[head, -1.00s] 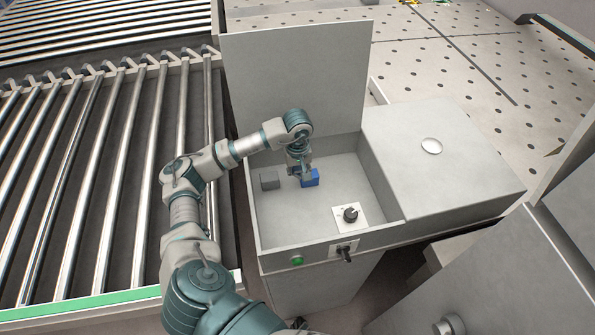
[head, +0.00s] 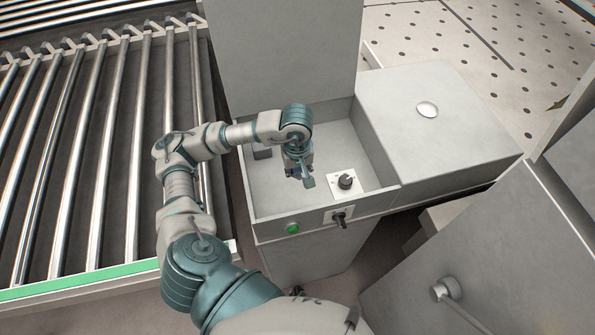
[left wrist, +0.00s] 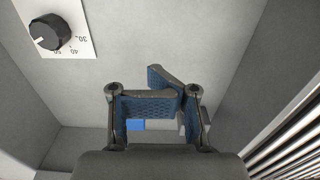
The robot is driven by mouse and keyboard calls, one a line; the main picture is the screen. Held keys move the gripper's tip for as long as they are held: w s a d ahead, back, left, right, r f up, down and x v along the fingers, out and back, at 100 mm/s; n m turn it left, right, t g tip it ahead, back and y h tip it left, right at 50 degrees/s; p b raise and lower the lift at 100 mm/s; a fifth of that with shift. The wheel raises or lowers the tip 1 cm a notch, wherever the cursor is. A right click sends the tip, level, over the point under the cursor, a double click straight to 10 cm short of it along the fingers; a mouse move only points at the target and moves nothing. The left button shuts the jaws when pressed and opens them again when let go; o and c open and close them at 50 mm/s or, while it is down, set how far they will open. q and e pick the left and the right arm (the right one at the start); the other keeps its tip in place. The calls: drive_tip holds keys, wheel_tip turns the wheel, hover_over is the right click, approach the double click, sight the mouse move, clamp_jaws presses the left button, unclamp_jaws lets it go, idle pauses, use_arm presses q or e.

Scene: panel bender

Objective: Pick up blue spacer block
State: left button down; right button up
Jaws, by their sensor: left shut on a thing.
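My left gripper (head: 304,178) is over the floor of the open grey box, left of the dial, with its fingers closed together. It also shows in the left wrist view (left wrist: 158,100), where the bent fingertips cover much of what lies between them. A bright blue patch of the blue spacer block (left wrist: 136,125) shows there between the finger bases, partly hidden. In the head view the hand hides most or all of the block. My right gripper is not in view.
A dark grey block (head: 262,153) lies at the box's left back. The dial (head: 345,182) stands on a white plate near the front wall. A green button (head: 292,228) and a knob (head: 339,219) are on the front face. Rollers (head: 110,150) lie left.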

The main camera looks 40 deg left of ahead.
use_arm(q)
drive_tip(key=c, duration=1)
unclamp_jaws()
drive_tip(key=o, duration=0.6)
drive_tip(key=shift+d, duration=0.2)
